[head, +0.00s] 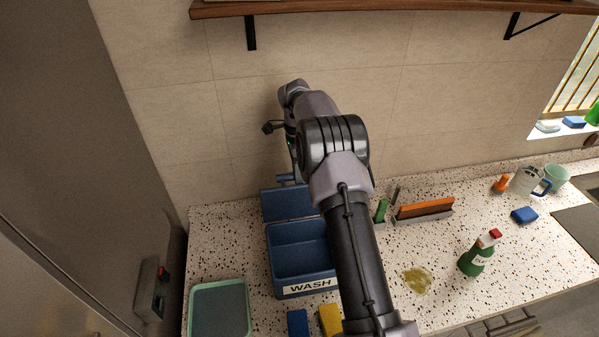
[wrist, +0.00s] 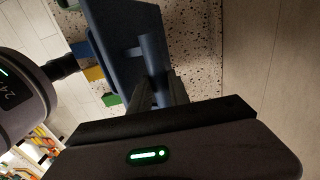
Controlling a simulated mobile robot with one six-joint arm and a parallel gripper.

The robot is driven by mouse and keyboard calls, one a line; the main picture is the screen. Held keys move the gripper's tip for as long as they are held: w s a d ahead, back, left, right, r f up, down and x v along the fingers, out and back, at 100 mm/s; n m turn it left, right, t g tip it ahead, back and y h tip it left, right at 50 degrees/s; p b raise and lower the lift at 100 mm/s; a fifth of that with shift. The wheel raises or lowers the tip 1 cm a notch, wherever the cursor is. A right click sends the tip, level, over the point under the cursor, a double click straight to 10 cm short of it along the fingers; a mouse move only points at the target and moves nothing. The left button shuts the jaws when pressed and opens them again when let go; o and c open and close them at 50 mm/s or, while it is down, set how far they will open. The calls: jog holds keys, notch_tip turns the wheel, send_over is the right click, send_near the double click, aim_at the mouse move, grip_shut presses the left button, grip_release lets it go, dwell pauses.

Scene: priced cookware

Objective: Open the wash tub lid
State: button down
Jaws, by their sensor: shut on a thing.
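The blue wash tub (head: 305,262) stands on the speckled counter with a white WASH label on its front. Its interior is visible and looks empty. The blue lid (head: 284,206) is raised at the tub's back edge, away from the opening. My gripper (wrist: 162,92) is shut on the lid's handle (wrist: 152,55), and the lid (wrist: 120,35) fills the upper middle of the wrist view. In the head view my gripper is at the lid's top, mostly hidden by my arm.
A green-rimmed tray (head: 221,285) lies left of the tub. A blue block (head: 297,322) and a yellow block (head: 331,320) lie in front. A rack (head: 425,209), a green bottle (head: 479,253) and a yellowish stain (head: 416,280) are to the right. A shelf (head: 370,7) hangs above.

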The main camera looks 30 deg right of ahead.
jog(key=shift+w+d+f+p, duration=0.15)
jog(key=shift+w+p, duration=0.2)
jog(key=shift+w, duration=0.1)
jog(key=shift+w+d+f+p, duration=0.1)
jog(key=shift+w+p, duration=0.2)
jog(key=shift+w, duration=0.15)
jog(key=c, duration=1.5)
grip_release()
jog(key=shift+c, duration=0.2)
jog(key=o, duration=0.3)
jog(key=shift+w, duration=0.2)
notch_tip(320, 180, up, 18)
jog(key=w+p, duration=0.1)
jog(key=p, duration=0.7)
jog(key=shift+d+f, duration=0.2)
jog(key=shift+f, duration=0.05)
